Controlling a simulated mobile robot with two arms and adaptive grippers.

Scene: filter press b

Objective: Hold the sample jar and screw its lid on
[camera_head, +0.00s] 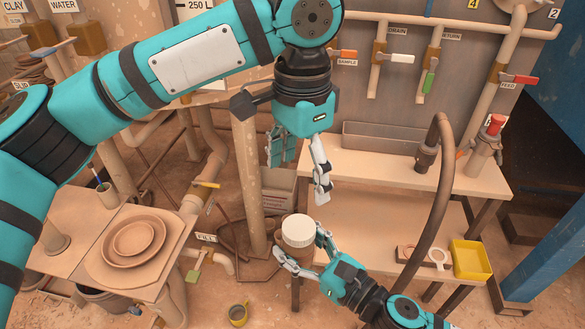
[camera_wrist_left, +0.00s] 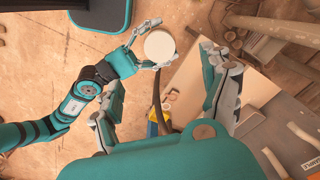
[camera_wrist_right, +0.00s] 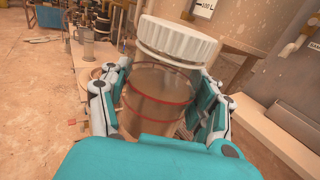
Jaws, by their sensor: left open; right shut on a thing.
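The sample jar (camera_wrist_right: 158,98) is clear with red rings and brownish contents, and looks upright in the right wrist view. The white ribbed lid (camera_wrist_right: 178,40) sits on top of its mouth; whether it is threaded tight I cannot tell. In the head view the lid (camera_head: 298,230) hides most of the jar. My right gripper (camera_head: 300,256) is shut on the jar, with fingers on both sides of its body below the lid. My left gripper (camera_head: 298,172) is open and empty, above the lid and apart from it, pointing down. The lid (camera_wrist_left: 159,46) also shows in the left wrist view.
A bench (camera_head: 380,175) with a hose and red-capped fitting stands behind at right. A yellow bin (camera_head: 470,259) sits on its lower shelf. A post (camera_head: 250,180) rises behind the jar. A left table (camera_head: 72,213) holds stacked bowls (camera_head: 126,247).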

